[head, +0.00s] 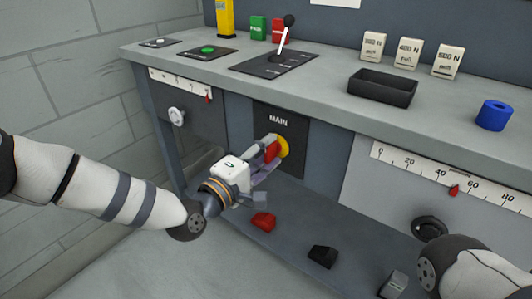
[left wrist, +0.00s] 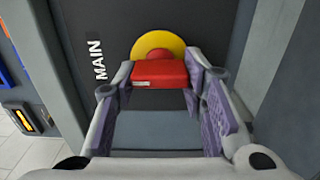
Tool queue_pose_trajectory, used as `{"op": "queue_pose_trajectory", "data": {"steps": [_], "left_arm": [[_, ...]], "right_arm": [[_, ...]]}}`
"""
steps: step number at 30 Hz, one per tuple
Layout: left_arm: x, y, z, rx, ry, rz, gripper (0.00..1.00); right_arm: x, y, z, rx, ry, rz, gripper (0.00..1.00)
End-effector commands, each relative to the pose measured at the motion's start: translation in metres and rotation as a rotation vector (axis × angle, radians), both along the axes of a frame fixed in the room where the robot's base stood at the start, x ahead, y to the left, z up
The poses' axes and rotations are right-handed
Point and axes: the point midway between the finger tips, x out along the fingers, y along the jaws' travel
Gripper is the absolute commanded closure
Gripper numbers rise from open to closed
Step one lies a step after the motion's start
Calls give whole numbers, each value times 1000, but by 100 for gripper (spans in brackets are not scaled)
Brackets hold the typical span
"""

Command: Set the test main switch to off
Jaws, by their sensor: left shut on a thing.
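The main switch is a red handle (head: 271,151) on a round yellow plate (head: 284,146), set in a dark panel (head: 296,165) marked MAIN below the bench top. My left gripper (head: 266,158) is shut on the red handle. In the left wrist view the red handle (left wrist: 160,73) sits between the purple-padded fingers, with the yellow plate (left wrist: 158,43) behind it. The MAIN lettering appears turned on its side there. No on or off marks can be read, so I cannot tell the switch setting. My right gripper is not in view; only part of my right arm shows at lower right.
The bench top (head: 330,82) holds a black-knobbed lever (head: 283,35), a black tray (head: 382,88), a blue cylinder (head: 494,115) and white labelled blocks. Red (head: 263,221) and black (head: 322,256) pieces are on the lower shelf. A white knob (head: 177,116) is left of the switch.

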Motion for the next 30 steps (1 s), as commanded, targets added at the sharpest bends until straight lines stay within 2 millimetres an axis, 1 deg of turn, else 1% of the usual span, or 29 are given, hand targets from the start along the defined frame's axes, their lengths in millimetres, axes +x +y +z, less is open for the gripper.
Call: {"op": "queue_pose_trajectory", "data": {"steps": [7,8,9,10,20,23,30], "left_arm": [[-1,-1,-1,2,2,-3,90],[-1,-1,-1,2,2,-3,57],[-1,-1,-1,2,2,-3,48],[-1,-1,-1,2,2,-3,42],[-3,2,-1,2,1,-1,42],[-16,12,-1,0,4,0,42],[-69,51,-1,1,4,1,42]], "right_arm": [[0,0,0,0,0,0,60],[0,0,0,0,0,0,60],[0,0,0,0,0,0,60],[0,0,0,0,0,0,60],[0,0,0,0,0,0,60],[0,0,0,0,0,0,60],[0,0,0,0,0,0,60]]}}
